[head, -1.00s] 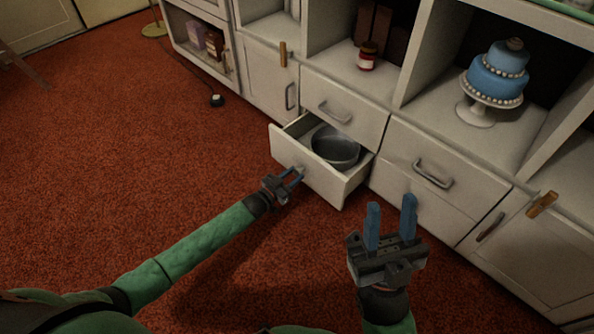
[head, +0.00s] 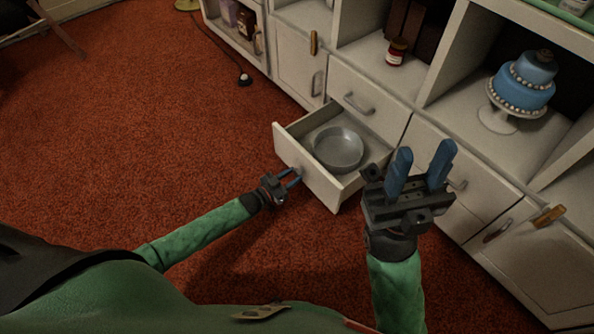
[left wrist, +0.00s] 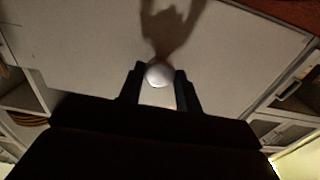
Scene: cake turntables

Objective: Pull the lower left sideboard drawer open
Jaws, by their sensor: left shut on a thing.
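The lower left sideboard drawer (head: 308,176) is pulled out from the white sideboard, with a round grey metal pan (head: 338,148) lying inside. My left gripper (head: 293,178) is at the drawer's front. In the left wrist view the drawer front (left wrist: 85,45) fills the picture, and a round pale knob (left wrist: 159,75) sits between the fingers of my left gripper (left wrist: 160,88), which is shut on it. My right gripper (head: 420,168) is open and empty, raised in front of the sideboard, and covers part of the drawer front to the right.
The drawer above (head: 366,99) is closed. A blue tiered cake (head: 522,85) on a white stand (head: 497,119) and a red jar (head: 396,52) stand on the shelves.

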